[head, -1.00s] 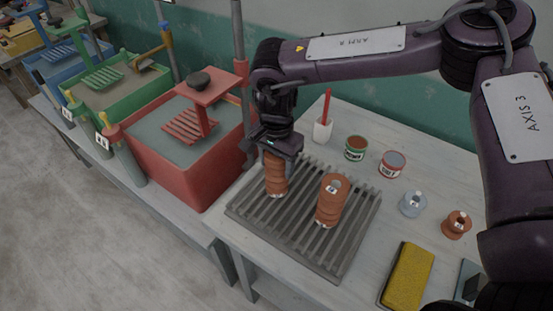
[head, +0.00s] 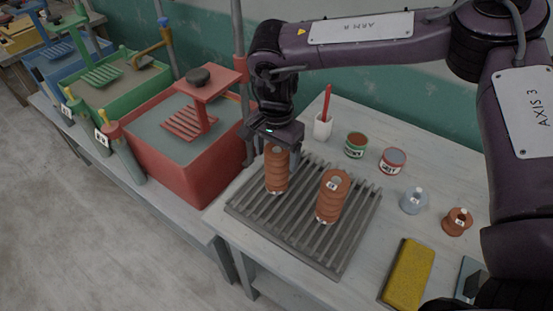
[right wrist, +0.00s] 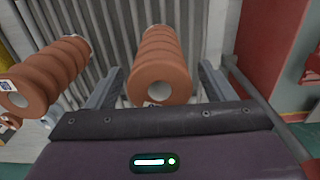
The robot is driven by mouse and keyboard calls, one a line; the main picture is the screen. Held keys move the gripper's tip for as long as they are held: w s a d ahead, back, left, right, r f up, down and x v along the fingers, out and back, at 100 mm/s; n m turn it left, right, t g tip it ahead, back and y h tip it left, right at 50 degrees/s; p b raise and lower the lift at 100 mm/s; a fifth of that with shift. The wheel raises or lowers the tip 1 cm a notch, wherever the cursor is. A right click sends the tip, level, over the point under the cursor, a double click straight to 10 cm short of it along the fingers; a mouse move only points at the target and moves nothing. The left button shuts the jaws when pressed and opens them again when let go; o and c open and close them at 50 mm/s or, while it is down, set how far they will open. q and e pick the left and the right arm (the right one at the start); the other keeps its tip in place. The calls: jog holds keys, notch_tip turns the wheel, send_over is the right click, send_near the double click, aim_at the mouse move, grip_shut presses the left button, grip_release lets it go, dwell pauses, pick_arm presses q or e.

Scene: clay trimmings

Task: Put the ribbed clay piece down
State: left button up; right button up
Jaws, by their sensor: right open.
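A ribbed clay piece (head: 277,174) stands upright on the grey slatted rack (head: 258,226), near its back left. My right gripper (head: 278,142) is open just above and behind its top. In the right wrist view the same piece (right wrist: 158,60) shows between the two spread fingers of the gripper (right wrist: 162,72), with a gap on each side. A second ribbed clay piece (head: 332,202) with a small label stands upright to its right on the rack; it also shows at the left of the right wrist view (right wrist: 48,72). My left gripper is not in view.
A red tub (head: 188,180) with a press stands left of the rack. Bare rack slats surround both pieces.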

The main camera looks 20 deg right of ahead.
notch_tip(320, 180, up, 10)
jog(key=b, duration=0.1)
jog(key=shift+b, duration=0.4)
jog(key=shift+s+f, duration=0.1)
